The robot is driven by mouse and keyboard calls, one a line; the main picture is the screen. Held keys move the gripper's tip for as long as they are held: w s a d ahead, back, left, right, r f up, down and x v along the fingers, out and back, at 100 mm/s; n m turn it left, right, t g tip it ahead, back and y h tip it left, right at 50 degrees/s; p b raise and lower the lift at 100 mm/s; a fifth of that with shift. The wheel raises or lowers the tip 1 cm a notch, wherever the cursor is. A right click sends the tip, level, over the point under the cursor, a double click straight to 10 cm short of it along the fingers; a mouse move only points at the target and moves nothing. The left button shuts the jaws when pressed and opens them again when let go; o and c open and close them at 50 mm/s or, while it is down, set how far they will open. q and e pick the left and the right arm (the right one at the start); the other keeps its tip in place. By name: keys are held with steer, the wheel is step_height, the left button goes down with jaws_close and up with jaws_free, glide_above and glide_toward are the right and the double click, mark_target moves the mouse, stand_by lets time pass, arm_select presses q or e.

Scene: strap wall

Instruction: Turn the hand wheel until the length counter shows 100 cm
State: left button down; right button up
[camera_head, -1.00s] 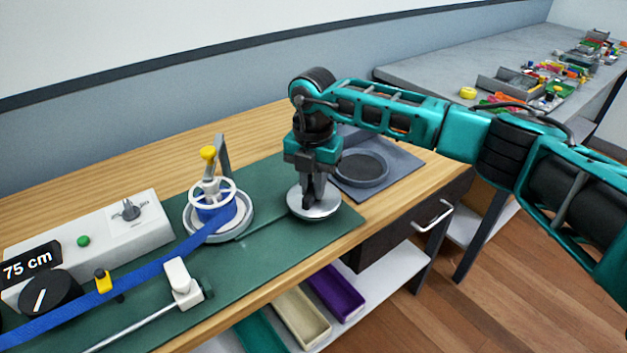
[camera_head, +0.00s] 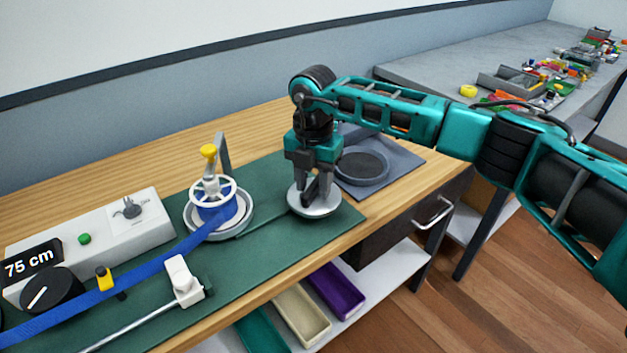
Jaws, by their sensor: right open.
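The length counter (camera_head: 30,263) reads 75 cm. A round silver disc (camera_head: 327,207), which may be the hand wheel, lies on the green mat under my right gripper (camera_head: 315,200). The right gripper points down with its fingers spread over the disc's middle. The fingers hide whatever is at the disc's centre, and I cannot tell whether they touch it. My left gripper is not in view.
A black dial (camera_head: 53,290) with a white mark stands below the counter. A grey console (camera_head: 110,225) has a green button. A white block (camera_head: 180,280) on a rod is in front. A grey tray (camera_head: 385,175) with a dark round pad lies right of the disc. The mat has bare room between.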

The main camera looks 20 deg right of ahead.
mark_target(314, 184)
step_height(314, 184, up, 13)
stand_by(0.6)
stand_by(0.8)
stand_by(1.3)
